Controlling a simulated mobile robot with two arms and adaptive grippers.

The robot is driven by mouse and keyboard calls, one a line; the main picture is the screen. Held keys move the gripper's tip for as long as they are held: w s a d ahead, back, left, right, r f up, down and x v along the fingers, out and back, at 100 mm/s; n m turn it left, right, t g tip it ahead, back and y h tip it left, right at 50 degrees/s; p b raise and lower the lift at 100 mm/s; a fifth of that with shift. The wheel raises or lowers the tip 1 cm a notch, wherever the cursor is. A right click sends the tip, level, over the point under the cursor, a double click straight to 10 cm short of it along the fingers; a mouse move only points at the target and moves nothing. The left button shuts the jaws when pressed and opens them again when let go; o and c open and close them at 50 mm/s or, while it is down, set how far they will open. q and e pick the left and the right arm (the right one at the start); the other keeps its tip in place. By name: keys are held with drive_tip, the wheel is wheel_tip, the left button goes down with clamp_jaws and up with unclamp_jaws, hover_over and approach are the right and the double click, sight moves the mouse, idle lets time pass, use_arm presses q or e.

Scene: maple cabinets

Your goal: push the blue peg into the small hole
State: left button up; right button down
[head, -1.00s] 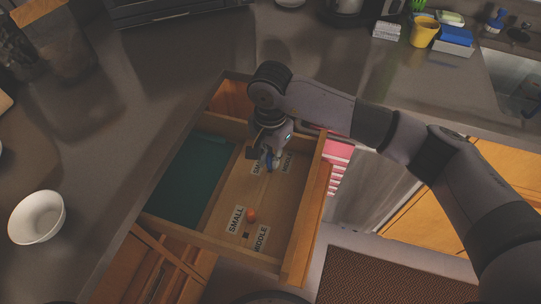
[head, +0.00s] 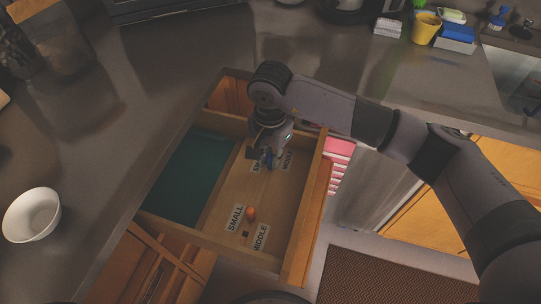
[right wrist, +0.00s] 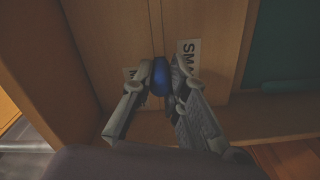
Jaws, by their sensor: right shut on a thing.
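The blue peg (head: 266,155) is between the fingers of my right gripper (head: 271,160), over the far part of the wooden drawer floor (head: 232,188). In the right wrist view the blue peg (right wrist: 160,76) sits upright between the two fingertips (right wrist: 160,84), which are shut on it. A far SMALL label (head: 257,166) and a far MIDDLE label (head: 287,160) lie on either side of the gripper. The hole under the peg is hidden, and I cannot tell whether the peg's lower end is in it. My left gripper is not in view.
An orange peg (head: 251,213) stands near the front, between the near SMALL label (head: 235,218) and the near MIDDLE label (head: 261,237). A dark square hole (head: 245,234) is beside it. Drawer walls surround the floor; a green panel (head: 188,177) lies left. A white bowl (head: 32,214) is on the counter.

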drive_tip(key=shift+f+b, duration=0.4)
drive_tip(key=shift+b, duration=0.05)
idle(0.3)
drive_tip(key=c, duration=1.5)
unclamp_jaws()
wheel_tip(320, 180, up, 12)
drive_tip(key=shift+r, duration=0.1)
